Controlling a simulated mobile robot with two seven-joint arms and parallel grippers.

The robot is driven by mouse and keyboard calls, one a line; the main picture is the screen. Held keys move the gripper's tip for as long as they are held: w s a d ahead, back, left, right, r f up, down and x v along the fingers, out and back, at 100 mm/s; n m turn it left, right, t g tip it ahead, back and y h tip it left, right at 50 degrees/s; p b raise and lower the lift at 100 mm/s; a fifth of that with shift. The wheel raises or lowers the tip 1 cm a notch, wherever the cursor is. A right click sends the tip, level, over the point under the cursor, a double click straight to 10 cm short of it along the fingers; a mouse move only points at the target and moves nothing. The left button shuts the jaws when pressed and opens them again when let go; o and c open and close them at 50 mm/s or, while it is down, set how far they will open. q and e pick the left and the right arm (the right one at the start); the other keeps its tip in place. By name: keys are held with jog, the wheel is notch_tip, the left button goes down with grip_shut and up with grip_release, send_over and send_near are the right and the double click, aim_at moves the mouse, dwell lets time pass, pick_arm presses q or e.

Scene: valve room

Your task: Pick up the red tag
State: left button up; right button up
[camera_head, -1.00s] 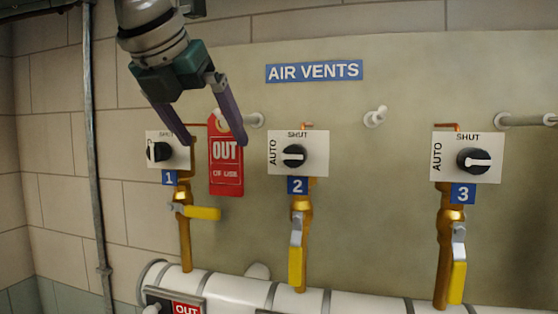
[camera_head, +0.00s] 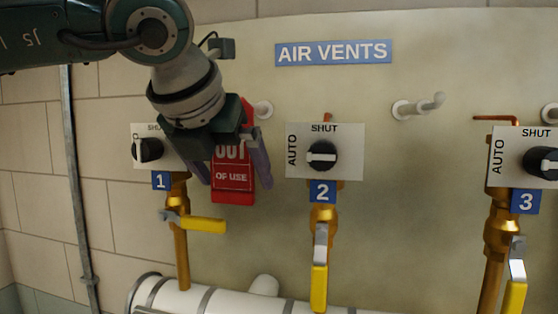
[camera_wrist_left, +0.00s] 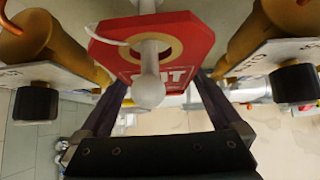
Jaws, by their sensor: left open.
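The red tag (camera_head: 233,178), with white "OUT OF USE" lettering, hangs on the wall between valve 1 and valve 2. In the left wrist view the tag (camera_wrist_left: 150,52) shows its pale ringed hole, with a light peg through it and a white cord at the left. My left gripper (camera_head: 232,180) is open in front of the tag, with one finger to each side of it, and hides part of its upper half. The fingers (camera_wrist_left: 160,85) also show in the wrist view, apart, below the peg's round end. I cannot tell whether they touch the tag. My right gripper is not in view.
Valve 1's plate (camera_head: 148,160) is close to the left finger, and valve 2's plate (camera_head: 345,165) stands to the right. Yellow levers (camera_head: 205,225) stick out below. A bare peg (camera_head: 425,104) juts from the wall at the right. A white pipe (camera_head: 205,299) runs along the bottom.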

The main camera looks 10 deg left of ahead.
pick_arm(q)
jog(key=shift+c, duration=0.4)
jog(key=c, duration=1.1)
jog(key=shift+c, duration=0.2)
